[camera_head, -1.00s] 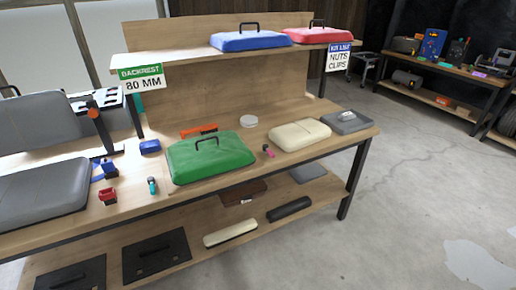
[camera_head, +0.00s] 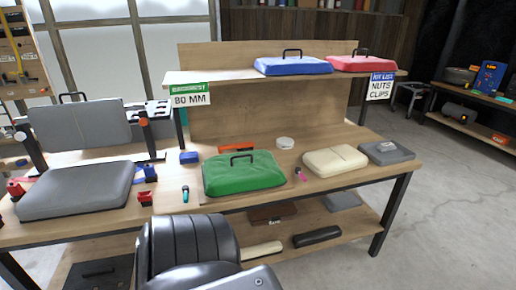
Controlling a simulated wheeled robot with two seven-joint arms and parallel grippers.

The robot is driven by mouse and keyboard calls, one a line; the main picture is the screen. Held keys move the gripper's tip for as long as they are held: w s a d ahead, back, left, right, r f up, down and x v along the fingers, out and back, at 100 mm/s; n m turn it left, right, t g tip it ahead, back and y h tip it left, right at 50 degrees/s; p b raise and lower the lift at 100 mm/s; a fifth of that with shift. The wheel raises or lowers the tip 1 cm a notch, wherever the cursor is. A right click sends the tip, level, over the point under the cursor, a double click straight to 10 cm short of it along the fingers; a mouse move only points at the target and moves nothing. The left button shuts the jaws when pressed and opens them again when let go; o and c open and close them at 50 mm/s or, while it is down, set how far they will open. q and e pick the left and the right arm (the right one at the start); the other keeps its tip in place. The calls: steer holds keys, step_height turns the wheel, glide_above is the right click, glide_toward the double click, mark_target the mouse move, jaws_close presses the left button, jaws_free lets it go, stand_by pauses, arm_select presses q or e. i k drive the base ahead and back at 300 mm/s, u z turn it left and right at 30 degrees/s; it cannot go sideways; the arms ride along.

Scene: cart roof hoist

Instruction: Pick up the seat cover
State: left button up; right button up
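Several padded covers are in view, and I cannot tell which one is the seat cover. A green cover (camera_head: 243,177) with a black handle lies on the middle of the bench top. A blue cover (camera_head: 293,66) and a red cover (camera_head: 362,64), both with black handles, lie on the raised shelf. A cream pad (camera_head: 335,161) and a grey pad (camera_head: 387,152) lie on the right of the bench. At the left a grey seat cushion (camera_head: 76,190) lies flat in front of an upright grey backrest (camera_head: 82,124). Neither of my grippers shows.
The wooden bench (camera_head: 400,171) stands ahead, with a lower shelf holding a black roll (camera_head: 317,237). Small tools and clamps lie around the green cover. A dark arm link of mine blocks the bottom centre. Open concrete floor (camera_head: 450,215) lies to the right.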

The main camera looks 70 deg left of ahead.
mark_target(224, 176)
steer(key=i, duration=1.4)
steer(key=u, duration=2.15)
